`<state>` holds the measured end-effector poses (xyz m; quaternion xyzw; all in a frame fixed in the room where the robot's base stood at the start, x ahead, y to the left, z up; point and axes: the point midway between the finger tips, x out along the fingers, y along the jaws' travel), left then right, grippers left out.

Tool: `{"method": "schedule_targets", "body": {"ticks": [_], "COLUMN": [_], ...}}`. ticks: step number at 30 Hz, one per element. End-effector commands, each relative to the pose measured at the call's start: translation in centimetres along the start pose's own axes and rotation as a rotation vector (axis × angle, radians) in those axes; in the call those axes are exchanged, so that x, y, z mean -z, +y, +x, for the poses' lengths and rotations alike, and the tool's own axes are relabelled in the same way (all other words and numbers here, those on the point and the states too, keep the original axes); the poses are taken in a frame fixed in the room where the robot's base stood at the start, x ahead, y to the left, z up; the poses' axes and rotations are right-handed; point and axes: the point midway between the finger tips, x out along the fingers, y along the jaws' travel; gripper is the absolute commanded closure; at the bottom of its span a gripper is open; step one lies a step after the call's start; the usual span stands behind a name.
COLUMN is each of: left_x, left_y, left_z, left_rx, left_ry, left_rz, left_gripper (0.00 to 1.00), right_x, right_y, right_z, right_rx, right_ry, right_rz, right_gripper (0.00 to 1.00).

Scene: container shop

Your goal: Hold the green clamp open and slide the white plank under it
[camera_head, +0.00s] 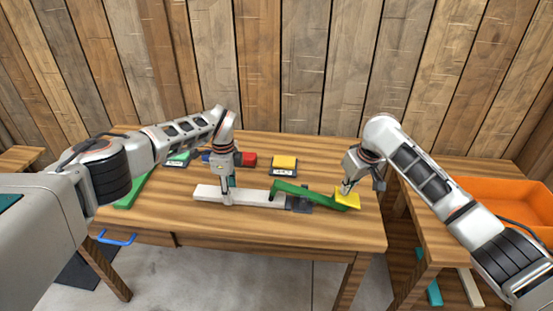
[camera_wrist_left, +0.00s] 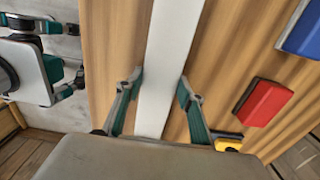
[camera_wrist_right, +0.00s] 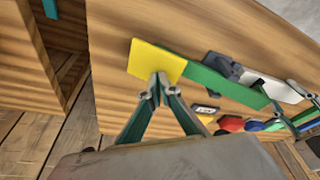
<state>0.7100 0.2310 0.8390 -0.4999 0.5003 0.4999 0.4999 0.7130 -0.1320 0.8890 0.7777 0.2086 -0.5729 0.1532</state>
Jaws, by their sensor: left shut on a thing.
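The white plank (camera_head: 250,198) lies along the table. My left gripper (camera_head: 227,203) is shut on it from above; in the left wrist view the fingers (camera_wrist_left: 158,90) stand on either side of the plank (camera_wrist_left: 170,50). The green clamp (camera_head: 318,195) has a dark grey base (camera_head: 299,204) and a yellow pad (camera_head: 347,200) at its right end. The plank's right end is at the clamp's left tip and seems to reach beneath it; contact cannot be told. My right gripper (camera_wrist_right: 160,77) is shut, fingertips together against the yellow pad (camera_wrist_right: 155,61).
Behind the plank are a red block (camera_head: 249,159), a yellow-topped block (camera_head: 285,163) and a blue block. A green piece (camera_head: 133,192) lies at the table's left. An orange bin (camera_head: 505,205) stands on the right-hand table. The front strip of the table is clear.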

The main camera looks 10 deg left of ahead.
Motion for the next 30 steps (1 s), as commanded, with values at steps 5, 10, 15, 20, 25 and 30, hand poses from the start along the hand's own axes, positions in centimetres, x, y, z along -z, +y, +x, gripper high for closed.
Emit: {"method": "schedule_targets", "body": {"ticks": [5, 10, 15, 20, 25, 30], "left_x": [0.21, 0.26, 0.30, 0.32, 0.37, 0.41], "left_y": [-0.02, -0.01, 0.00, 0.02, 0.04, 0.05], "left_z": [-0.04, -0.05, 0.04, 0.30, 0.49, 0.51], "left_rx": [0.001, 0.000, 0.000, 0.000, -0.001, -0.001], "left_ry": [0.001, 0.002, 0.003, 0.003, 0.004, 0.004], "left_rz": [0.000, 0.000, 0.000, 0.000, 0.001, 0.001], "left_gripper": [0.89, 0.89, 0.89, 0.89, 0.89, 0.89], "right_x": [-0.10, -0.10, -0.10, -0.11, -0.11, -0.11], "right_y": [-0.25, -0.24, -0.23, -0.23, -0.22, -0.21], "right_z": [0.19, 0.19, 0.19, 0.19, 0.19, 0.19], "right_rx": [0.004, 0.004, 0.004, 0.004, 0.004, 0.004], "right_ry": [-0.002, -0.002, -0.002, -0.002, -0.002, -0.003], "right_rz": [-0.001, -0.001, 0.000, -0.001, 0.000, 0.000], "right_gripper": [1.00, 1.00, 1.00, 1.00, 1.00, 1.00]}}
